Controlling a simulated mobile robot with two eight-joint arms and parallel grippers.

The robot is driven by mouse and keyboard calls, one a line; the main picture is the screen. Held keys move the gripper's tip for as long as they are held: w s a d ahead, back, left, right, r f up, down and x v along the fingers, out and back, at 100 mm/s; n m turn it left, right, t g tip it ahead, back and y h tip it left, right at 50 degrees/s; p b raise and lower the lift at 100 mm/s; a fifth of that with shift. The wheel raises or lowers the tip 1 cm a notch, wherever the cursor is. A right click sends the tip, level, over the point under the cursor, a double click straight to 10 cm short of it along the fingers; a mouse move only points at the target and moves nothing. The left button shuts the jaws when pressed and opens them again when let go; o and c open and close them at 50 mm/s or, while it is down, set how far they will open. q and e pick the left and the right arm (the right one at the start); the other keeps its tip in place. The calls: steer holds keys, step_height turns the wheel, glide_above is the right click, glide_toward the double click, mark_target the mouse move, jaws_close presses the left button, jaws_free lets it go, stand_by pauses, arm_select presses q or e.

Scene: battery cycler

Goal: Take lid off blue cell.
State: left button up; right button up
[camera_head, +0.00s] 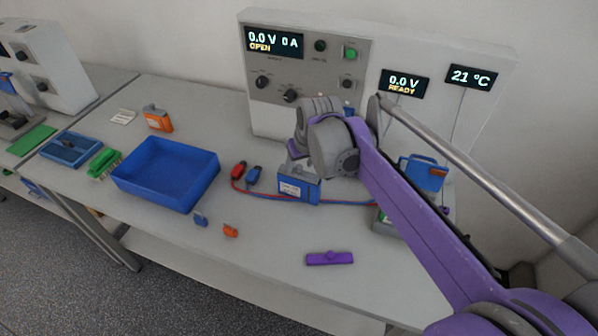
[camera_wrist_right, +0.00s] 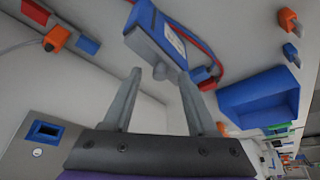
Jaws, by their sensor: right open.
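The blue cell (camera_head: 299,190) stands on the bench in front of the cycler, a blue block with a white label. My left gripper is not in view.
Red and blue clips (camera_head: 246,173) with cables lie left of the cell. A blue bin (camera_head: 165,172) is further left. An orange cell (camera_head: 158,119) stands behind the bin. A purple bar (camera_head: 329,258) lies near the front edge. The cycler (camera_head: 380,60) rises close behind.

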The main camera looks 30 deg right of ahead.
steer(key=shift+w+f, duration=0.2)
steer(key=shift+f, duration=0.3)
jaws_close()
